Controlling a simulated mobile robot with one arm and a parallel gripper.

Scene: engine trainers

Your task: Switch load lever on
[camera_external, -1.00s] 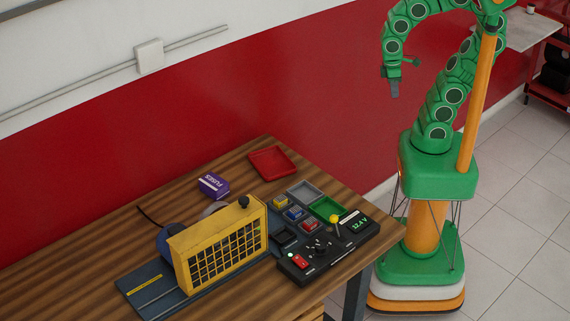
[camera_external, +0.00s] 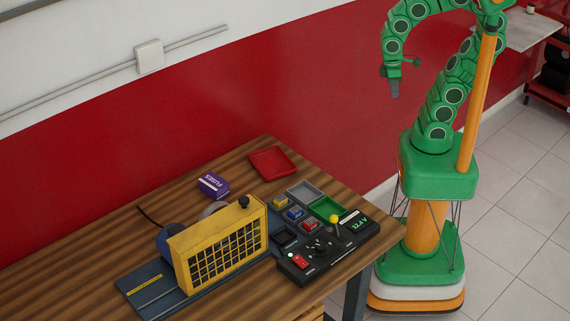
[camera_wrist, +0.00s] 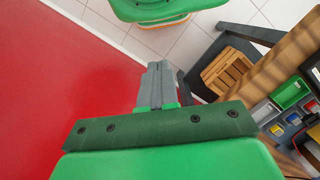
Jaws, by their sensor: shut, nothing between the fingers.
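The load lever with a yellow ball knob (camera_external: 334,219) stands up from the black control panel (camera_external: 330,262) at the table's right front edge in the external view. I cannot tell its on or off position. My gripper (camera_external: 395,88) hangs in the air pointing down, to the upper right of the panel and well apart from it. Its grey fingers (camera_wrist: 158,78) are shut together and empty in the wrist view. In the wrist view part of the panel area shows at the right edge, and I cannot make out the whole lever there.
A yellow caged engine trainer (camera_external: 222,248) stands left of the panel on the wooden table (camera_external: 90,268). A purple fuses box (camera_external: 213,186), a red tray (camera_external: 273,163), a grey tray (camera_external: 305,190) and a green tray (camera_external: 326,209) lie behind it. A wooden crate (camera_wrist: 226,70) sits below the table.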

